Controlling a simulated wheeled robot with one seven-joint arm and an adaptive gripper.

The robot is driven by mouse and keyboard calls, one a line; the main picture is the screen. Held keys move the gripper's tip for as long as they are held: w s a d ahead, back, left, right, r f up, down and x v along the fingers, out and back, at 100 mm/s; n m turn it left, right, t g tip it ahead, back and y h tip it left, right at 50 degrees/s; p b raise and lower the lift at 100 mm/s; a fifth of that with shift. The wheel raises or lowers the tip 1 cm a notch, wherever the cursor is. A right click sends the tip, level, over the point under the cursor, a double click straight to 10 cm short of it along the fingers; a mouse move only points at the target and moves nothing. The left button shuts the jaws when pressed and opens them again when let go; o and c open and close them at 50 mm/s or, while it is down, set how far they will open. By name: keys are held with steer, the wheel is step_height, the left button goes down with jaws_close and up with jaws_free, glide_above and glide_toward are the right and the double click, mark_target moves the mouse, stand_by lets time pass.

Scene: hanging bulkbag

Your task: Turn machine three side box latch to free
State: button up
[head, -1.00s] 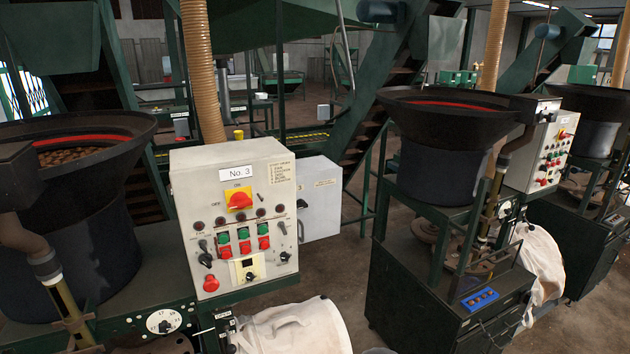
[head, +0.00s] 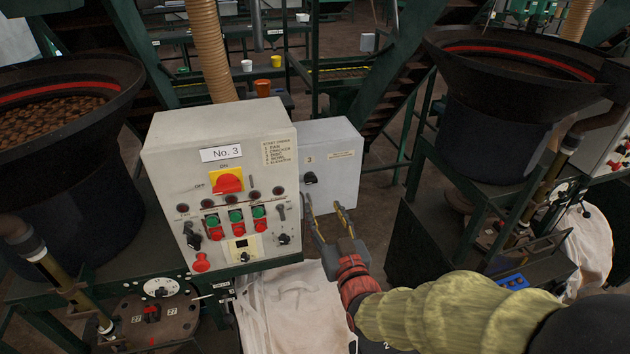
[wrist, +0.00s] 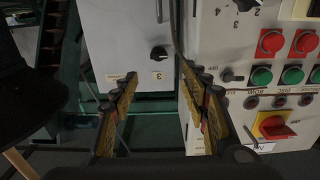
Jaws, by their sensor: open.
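The grey side box (head: 334,195) of machine three is fixed at the right of the No. 3 control panel (head: 165,155). Its black latch knob (head: 310,178) sits on the front face, beside a "3" label. In the wrist view the side box (wrist: 128,30) appears upside down, with the latch (wrist: 158,52) seen beyond and between the fingers. My gripper (head: 325,208) is open and empty, just in front of and below the latch, apart from it. The gripper (wrist: 160,92) also shows in the wrist view. The latch's exact pointing direction is too small to tell.
The No. 3 panel carries a red and yellow main switch (head: 227,181) and several buttons close to the left of my gripper. A white bulk bag (head: 285,315) hangs below. A feeder bowl (head: 500,55) stands at the right, with an open gap before it.

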mark_target(312, 183)
steer(key=p+x, duration=0.2)
steer(key=x, duration=1)
steer(key=shift+d+f, duration=0.1)
steer(key=shift+c, duration=1.1)
steer(key=c, duration=0.9)
